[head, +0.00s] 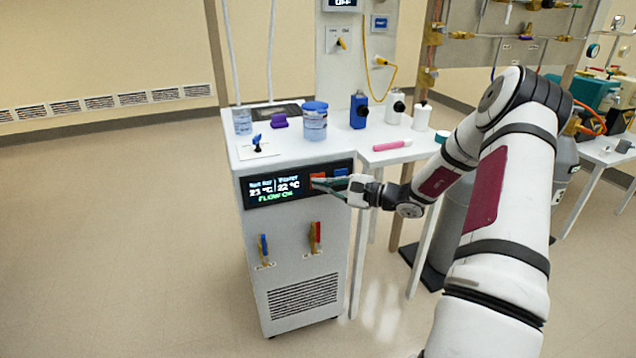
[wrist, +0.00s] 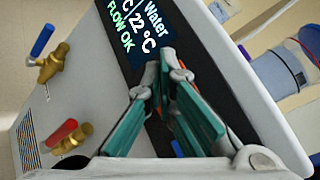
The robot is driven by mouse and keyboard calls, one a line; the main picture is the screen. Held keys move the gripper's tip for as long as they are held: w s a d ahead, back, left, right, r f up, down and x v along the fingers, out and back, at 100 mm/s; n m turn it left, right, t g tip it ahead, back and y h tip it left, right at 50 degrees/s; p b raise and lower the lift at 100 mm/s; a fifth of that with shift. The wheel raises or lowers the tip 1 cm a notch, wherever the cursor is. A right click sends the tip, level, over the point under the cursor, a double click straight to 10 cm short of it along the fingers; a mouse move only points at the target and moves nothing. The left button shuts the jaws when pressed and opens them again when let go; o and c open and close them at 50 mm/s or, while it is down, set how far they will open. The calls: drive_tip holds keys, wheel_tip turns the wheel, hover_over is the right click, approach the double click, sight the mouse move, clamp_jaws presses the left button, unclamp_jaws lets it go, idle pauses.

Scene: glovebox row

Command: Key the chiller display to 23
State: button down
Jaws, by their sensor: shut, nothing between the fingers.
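The chiller (head: 300,235) is a white cabinet with a dark panel on its upper front. Its lit display (head: 274,187) shows a left reading in the low twenties, last digit unclear, a right reading of 22 °C, and green FLOW text. In the wrist view the display (wrist: 140,38) reads Water 22 °C and FLOW OK. An orange-red button (head: 318,179) and a blue button (head: 341,172) sit right of it. My gripper (head: 316,185) is shut and empty, its tips at the orange button; contact is unclear. In the wrist view its teal-padded fingers (wrist: 160,62) partly cover both buttons.
A blue-handled valve (head: 263,249) and a red-handled valve (head: 316,237) project below the panel. A blue-lidded jar (head: 314,122) and a purple item (head: 279,121) stand on the chiller top. A side table with bottles and a pink pen (head: 392,145) adjoins it. Floor at left is clear.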

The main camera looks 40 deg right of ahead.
drive_tip(key=shift+s+a, duration=0.2)
drive_tip(key=shift+s, duration=0.55)
drive_tip(key=shift+p, duration=0.3)
drive_tip(key=shift+s+a+p, duration=0.25)
drive_tip(key=shift+s, duration=0.55)
drive_tip(key=shift+s+a+p, duration=0.2)
drive_tip(key=shift+s+p, duration=0.05)
drive_tip(key=shift+s, duration=0.55)
drive_tip(key=shift+s+a+p, duration=0.25)
drive_tip(key=shift+s, duration=0.55)
